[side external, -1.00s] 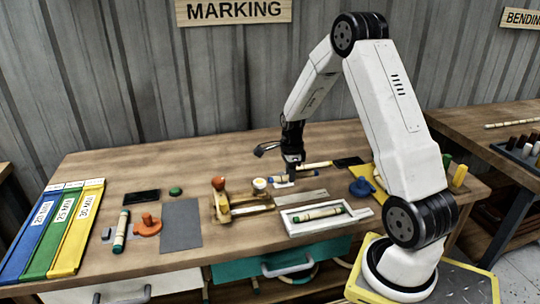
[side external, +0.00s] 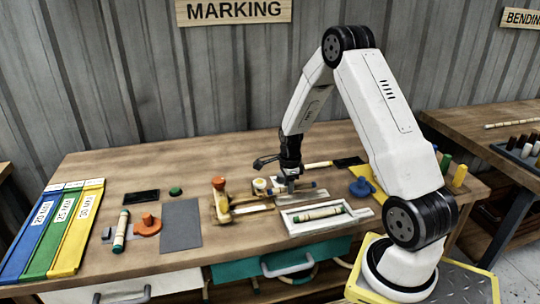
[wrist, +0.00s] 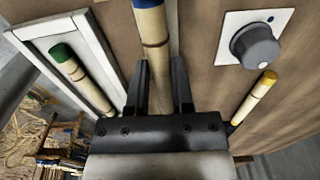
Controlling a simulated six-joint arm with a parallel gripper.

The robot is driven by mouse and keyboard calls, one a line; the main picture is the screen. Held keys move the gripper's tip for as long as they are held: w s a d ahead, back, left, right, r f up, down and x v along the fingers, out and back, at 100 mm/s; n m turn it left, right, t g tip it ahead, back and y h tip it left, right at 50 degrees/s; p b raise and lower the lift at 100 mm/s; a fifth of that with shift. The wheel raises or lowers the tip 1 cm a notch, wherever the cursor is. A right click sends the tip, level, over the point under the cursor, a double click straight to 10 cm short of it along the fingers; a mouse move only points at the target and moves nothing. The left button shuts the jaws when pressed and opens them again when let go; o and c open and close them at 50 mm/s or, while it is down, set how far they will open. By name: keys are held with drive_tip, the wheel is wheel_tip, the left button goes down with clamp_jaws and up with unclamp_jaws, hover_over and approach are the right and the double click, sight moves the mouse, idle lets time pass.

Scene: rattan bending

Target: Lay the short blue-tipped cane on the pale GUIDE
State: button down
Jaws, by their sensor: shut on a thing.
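The short blue-tipped cane (wrist: 152,28) is between the fingers of my gripper (wrist: 160,66) in the wrist view, its blue end at the top edge. My gripper is shut on it. The cane's other end is hidden.
A white tray (side external: 335,226) with a green-tipped cane (side external: 318,214) lies close in front. A yellow-tipped cane (wrist: 256,97) and a grey knob (wrist: 258,48) are at the wrist view's right. A blue knob (side external: 362,187) stands right of my gripper.

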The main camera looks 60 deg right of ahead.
drive_tip(key=shift+f, duration=1.2)
drive_tip(key=shift+c, duration=2)
unclamp_jaws()
drive_tip(key=shift+r, duration=0.15)
drive_tip(key=shift+r, duration=3.8)
